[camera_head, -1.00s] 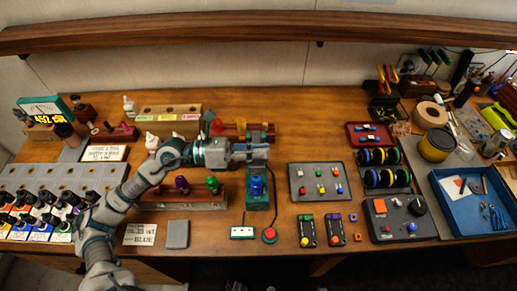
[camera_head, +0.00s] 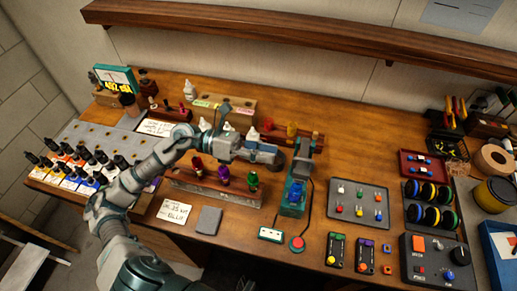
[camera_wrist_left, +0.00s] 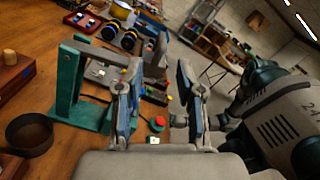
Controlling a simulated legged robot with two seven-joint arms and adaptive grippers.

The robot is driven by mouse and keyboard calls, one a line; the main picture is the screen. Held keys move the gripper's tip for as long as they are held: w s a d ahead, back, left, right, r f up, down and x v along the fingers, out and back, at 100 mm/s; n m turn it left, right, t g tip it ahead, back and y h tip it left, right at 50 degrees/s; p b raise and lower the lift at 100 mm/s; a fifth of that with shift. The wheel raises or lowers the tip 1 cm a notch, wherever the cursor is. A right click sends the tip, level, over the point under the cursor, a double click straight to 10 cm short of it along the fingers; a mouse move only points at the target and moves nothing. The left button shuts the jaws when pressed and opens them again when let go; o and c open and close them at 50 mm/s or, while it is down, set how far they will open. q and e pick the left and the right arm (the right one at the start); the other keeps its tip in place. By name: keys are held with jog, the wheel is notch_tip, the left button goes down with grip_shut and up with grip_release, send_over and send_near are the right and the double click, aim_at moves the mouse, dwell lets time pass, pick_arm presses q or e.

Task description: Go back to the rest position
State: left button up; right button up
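My left gripper (camera_head: 278,158) reaches in from the left in the head view, just left of the teal stand (camera_head: 296,200) with a blue piece in it. In the left wrist view its two fingers (camera_wrist_left: 158,95) are spread apart, with nothing held between them. The teal stand (camera_wrist_left: 88,115) shows left of the fingers there, apart from them. A white-and-grey part of my own body fills the right of the wrist view. Dark links near it may belong to my right arm, but its fingers are not clear.
A rack (camera_head: 214,185) with red, purple and green bottles lies under my left forearm. A grey board with coloured parts (camera_head: 358,203), a red button (camera_head: 297,243) and a control box (camera_head: 435,262) stand to the right. A wooden shelf (camera_head: 300,42) runs along the wall.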

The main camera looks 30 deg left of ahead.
pick_arm(q)
jog(key=shift+v, duration=1.05)
